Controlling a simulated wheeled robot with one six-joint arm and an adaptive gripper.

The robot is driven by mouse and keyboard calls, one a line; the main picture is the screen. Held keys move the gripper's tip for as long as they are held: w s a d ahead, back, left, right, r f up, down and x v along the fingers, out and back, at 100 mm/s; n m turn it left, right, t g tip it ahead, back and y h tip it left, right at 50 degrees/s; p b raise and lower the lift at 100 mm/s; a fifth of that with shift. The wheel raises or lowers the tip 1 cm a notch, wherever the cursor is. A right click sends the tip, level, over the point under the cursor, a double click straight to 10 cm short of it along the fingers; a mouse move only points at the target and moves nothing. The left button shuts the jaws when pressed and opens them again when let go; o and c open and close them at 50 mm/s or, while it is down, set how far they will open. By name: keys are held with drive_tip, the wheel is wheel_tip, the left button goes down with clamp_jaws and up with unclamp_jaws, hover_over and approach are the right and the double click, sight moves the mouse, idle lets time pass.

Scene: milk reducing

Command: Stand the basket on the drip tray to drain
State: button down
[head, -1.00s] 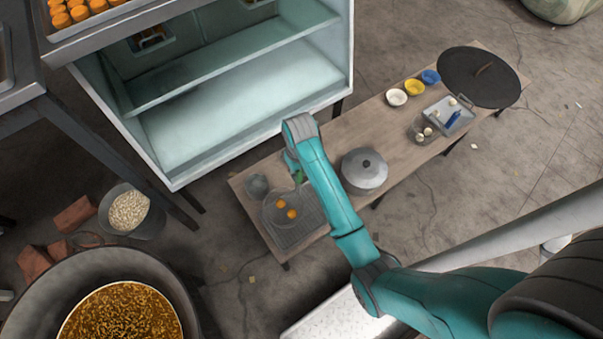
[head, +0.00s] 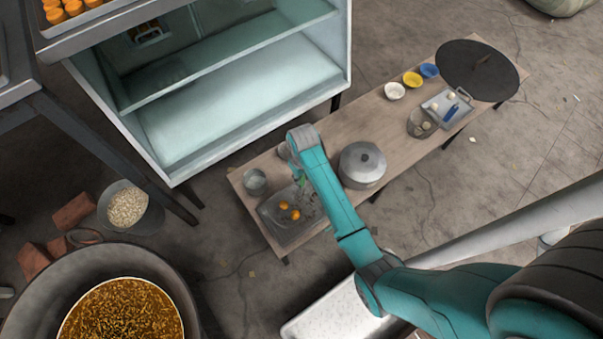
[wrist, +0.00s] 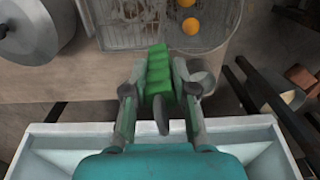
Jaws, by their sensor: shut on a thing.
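The wire basket (head: 290,211) holds orange balls (head: 295,214) and lies over the grey drip tray (head: 283,237) at the bench's near left end. The basket also shows at the top of the wrist view (wrist: 212,42), with a pale wire grid beside it. My gripper (wrist: 160,84) is shut on the basket's green handle (wrist: 158,62). In the head view my arm partly hides the handle and the basket's right side. The basket overlaps the tray, but I cannot tell whether it rests on it or hangs just above.
A lidded pot (head: 362,165) stands right of my gripper on the bench (head: 325,140). A small metal cup (head: 255,181) stands left of the basket. The open cabinet (head: 235,95) borders the bench behind. Bowls and a small tray (head: 447,105) stand farther right.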

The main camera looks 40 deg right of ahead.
drive_tip(key=shift+f, duration=0.45)
idle(0.5)
drive_tip(key=c, duration=0.9)
unclamp_jaws()
drive_tip(key=shift+o, duration=0.2)
wheel_tip(320, 180, up, 12)
drive_tip(key=shift+d, duration=0.15)
